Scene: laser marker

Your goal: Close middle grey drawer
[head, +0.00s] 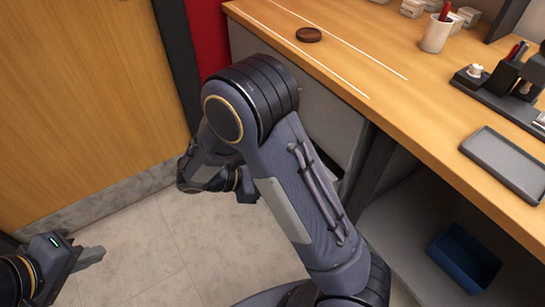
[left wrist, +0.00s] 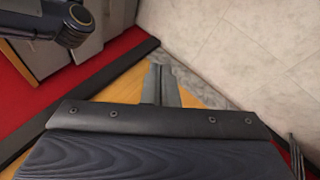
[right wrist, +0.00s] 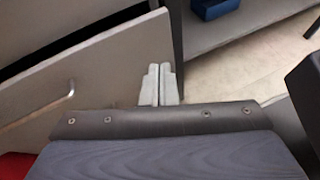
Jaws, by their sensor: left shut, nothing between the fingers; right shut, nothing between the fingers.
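The grey drawer cabinet (head: 325,115) stands under the wooden counter in the head view, largely hidden by my right arm. In the right wrist view, a grey drawer front (right wrist: 95,85) with a bar handle (right wrist: 65,98) fills the left and seems to stand out from the cabinet; I cannot tell which drawer it is. My right gripper (right wrist: 160,84) is shut and empty, with its fingertips in front of this panel's right part; contact is unclear. My left gripper (head: 90,257) is shut and empty above the floor at lower left, away from the cabinet.
The counter (head: 345,55) carries a dark round puck (head: 309,34), a pen cup (head: 437,34) and a grey tray (head: 506,163). A blue bin (head: 464,258) sits on the lower shelf at right. A wooden door (head: 80,90) is at left; floor between is clear.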

